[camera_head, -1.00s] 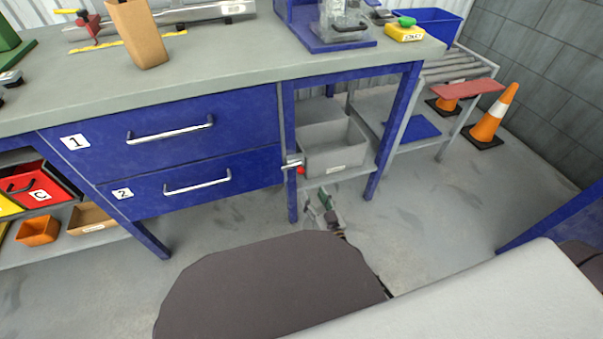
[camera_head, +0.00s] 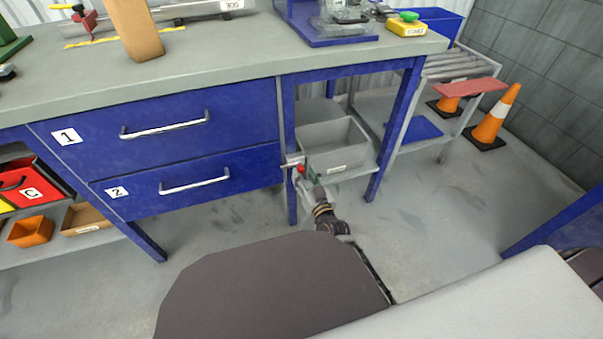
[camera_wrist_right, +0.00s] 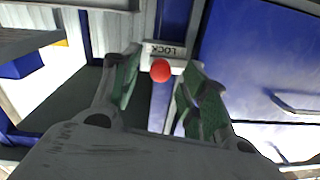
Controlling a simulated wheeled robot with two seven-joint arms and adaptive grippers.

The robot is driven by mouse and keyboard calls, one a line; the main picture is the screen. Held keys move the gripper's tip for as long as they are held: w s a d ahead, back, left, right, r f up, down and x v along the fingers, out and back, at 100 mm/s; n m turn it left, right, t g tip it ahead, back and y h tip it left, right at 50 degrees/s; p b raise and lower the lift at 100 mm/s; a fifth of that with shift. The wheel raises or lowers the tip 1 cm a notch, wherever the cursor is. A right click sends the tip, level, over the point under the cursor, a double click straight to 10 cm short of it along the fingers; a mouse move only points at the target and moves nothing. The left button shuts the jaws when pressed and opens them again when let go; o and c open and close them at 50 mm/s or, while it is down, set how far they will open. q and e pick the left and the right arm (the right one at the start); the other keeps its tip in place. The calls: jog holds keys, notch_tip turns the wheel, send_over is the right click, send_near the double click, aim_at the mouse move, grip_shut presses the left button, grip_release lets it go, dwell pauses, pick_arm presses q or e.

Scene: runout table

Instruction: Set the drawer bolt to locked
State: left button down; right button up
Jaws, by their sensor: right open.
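The drawer bolt shows as a red knob (camera_head: 301,169) on a small metal bar at the right edge of the number 2 drawer (camera_head: 195,183), by the blue table leg. In the right wrist view the red knob (camera_wrist_right: 160,70) stands in front of a pale plate (camera_wrist_right: 164,52) marked LOCK. My right gripper (camera_head: 308,178) is just below and right of the knob. In the wrist view its green-padded fingers (camera_wrist_right: 160,82) are open, one on each side of the knob, with gaps on both sides. Whether the bolt is locked is unclear. My left gripper is out of view.
A grey bin (camera_head: 335,148) stands on the shelf right of the bolt, close to my right gripper. The number 1 drawer (camera_head: 165,125) is above; both drawers look closed. Open floor lies in front of the bench.

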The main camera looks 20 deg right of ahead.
jog(key=shift+w+a+b, duration=0.1)
jog(key=shift+w+b, duration=0.4)
jog(key=shift+w, duration=0.95)
grip_shut()
